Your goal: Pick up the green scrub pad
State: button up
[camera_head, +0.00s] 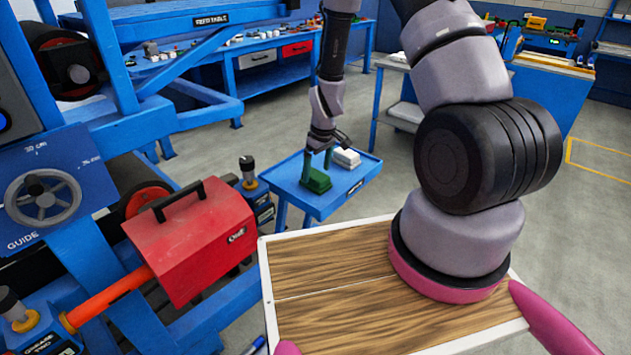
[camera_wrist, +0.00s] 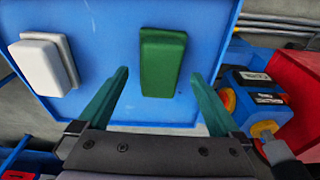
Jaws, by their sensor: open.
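The green scrub pad (camera_wrist: 162,62) lies on a small blue table (camera_wrist: 108,20). In the head view the pad (camera_head: 317,181) sits near the left side of the blue table (camera_head: 318,205), partly behind one of my fingers. My gripper (camera_wrist: 160,98) is open, with its two green fingers apart. In the wrist view the pad lies ahead of the fingertips, between their lines, and nothing is held. In the head view my gripper (camera_head: 317,162) points down over the pad; I cannot tell whether a finger touches it.
A white block (camera_wrist: 42,66) lies on the same table to the left in the wrist view; it also shows in the head view (camera_head: 346,158). A red toolbox (camera_head: 195,240) and a blue bottle-like container (camera_head: 254,190) stand left of the table. A wooden-topped surface (camera_head: 330,262) lies in front.

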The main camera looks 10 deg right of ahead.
aim_at(316, 174)
jog(key=shift+w+a+f, duration=0.1)
jog(key=shift+f, duration=0.8)
jog(key=shift+w+a+f, duration=0.1)
jog(key=shift+f, duration=0.8)
jog(key=shift+f, duration=0.15)
jog(key=c, duration=1.3)
notch_tip(316, 174, up, 10)
jog(key=shift+r, duration=0.2)
